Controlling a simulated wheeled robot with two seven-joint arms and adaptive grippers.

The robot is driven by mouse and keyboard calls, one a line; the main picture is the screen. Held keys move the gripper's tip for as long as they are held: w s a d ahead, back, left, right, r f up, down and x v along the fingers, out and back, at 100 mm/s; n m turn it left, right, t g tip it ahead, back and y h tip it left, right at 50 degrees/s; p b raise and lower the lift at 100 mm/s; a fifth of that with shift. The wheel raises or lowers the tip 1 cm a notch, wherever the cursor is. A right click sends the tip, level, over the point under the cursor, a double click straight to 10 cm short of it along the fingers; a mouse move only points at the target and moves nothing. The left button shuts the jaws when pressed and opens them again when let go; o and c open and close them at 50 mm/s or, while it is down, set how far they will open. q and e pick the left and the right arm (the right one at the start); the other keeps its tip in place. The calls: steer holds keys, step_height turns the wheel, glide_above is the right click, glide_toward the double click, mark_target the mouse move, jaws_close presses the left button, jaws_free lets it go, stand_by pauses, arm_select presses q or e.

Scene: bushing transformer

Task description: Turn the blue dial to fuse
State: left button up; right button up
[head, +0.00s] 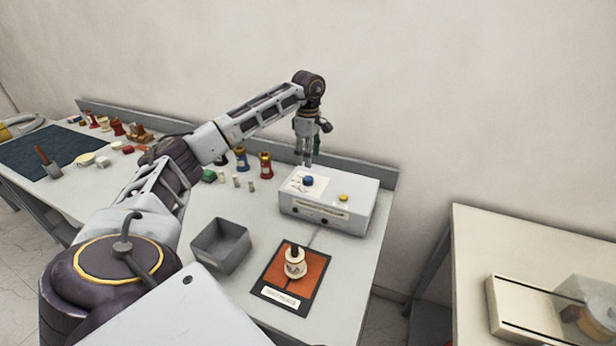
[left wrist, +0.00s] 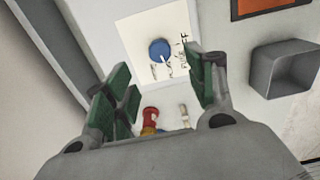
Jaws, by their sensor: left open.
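The blue dial (head: 308,181) sits on a white label on top of the white box (head: 348,207), at its left end. In the left wrist view the blue dial (left wrist: 160,49) shows a white pointer line, with printed words around it; "OFF" and "FUSE" seem to be among them, but the small print is hard to read. My left gripper (head: 308,163) hangs above the box, just behind the dial. In the left wrist view its green-padded fingers (left wrist: 160,92) are spread apart with nothing between them, and the dial lies beyond their tips. My right gripper is not in view.
A yellow button (head: 343,198) is on the box top. An orange mat (head: 285,268) with a white bushing (head: 295,263) lies in front, beside an open grey bin (head: 221,245). Small coloured parts, including a red one (head: 265,164), stand left of the box.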

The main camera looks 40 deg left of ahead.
mark_target(308, 178)
arm_select(q)
steer(key=shift+f+p, duration=0.75)
steer(key=shift+f, duration=3.95)
steer(key=c, duration=1.1)
steer(key=shift+o, duration=0.2)
